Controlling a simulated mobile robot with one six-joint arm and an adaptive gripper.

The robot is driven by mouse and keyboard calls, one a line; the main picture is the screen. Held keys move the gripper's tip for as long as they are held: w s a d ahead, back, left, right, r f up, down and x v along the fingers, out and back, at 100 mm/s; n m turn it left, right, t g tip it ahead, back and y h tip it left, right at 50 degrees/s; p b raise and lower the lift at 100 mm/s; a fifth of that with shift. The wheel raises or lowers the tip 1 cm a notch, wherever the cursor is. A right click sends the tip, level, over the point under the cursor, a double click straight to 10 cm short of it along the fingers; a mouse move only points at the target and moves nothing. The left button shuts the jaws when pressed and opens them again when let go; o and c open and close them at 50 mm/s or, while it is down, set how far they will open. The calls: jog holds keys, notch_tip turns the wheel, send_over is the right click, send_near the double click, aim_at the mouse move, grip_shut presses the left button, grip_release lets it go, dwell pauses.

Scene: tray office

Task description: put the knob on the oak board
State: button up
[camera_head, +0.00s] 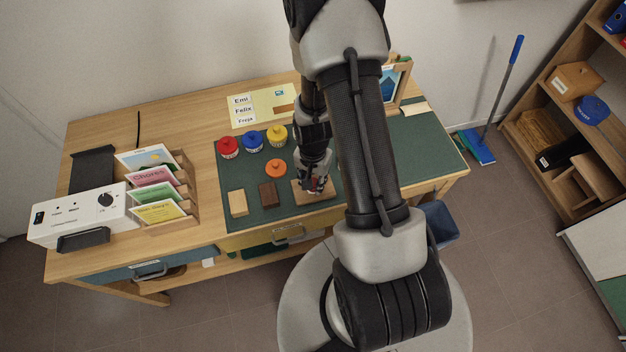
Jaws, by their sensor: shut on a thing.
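The oak board (327,196) is a small light-brown slab lying on the dark green mat near the desk's front edge. My gripper (315,187) points down right over the board. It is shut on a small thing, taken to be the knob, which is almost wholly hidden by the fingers. I cannot tell whether the knob touches the board.
A dark brown block (268,195), a pale block (238,203) and an orange disc (275,168) lie left of the board. Red (228,147), blue (252,141) and yellow (276,135) pots stand behind. A card rack (178,190) stands left. My arm hides the mat's middle.

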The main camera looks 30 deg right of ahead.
jog(key=o, duration=0.8)
jog(key=s+a+r+n+t+p, duration=0.1)
jog(key=a+r+n+p, duration=0.15)
jog(key=r, duration=1.35)
jog(key=s+a+r+n+t+p, duration=0.1)
jog(key=a+r+n+p, duration=0.15)
jog(key=r, duration=1.25)
jog(key=s+a+r+n+t, duration=0.1)
jog(key=s+a+r+n, duration=0.1)
jog(key=s+r, duration=0.1)
jog(key=s+a+r+n, duration=0.1)
jog(key=s+r+n, duration=0.1)
jog(key=s+r, duration=0.2)
jog(key=s+a+r+n+t, duration=0.1)
jog(key=s+a+r+n, duration=0.1)
jog(key=s+r, duration=0.1)
jog(key=shift+s+a+r+t+b, duration=0.15)
jog(key=shift+s+r, duration=0.05)
jog(key=shift+s, duration=0.2)
jog(key=shift+s+a+r+t+b, duration=0.15)
jog(key=shift+s, duration=0.25)
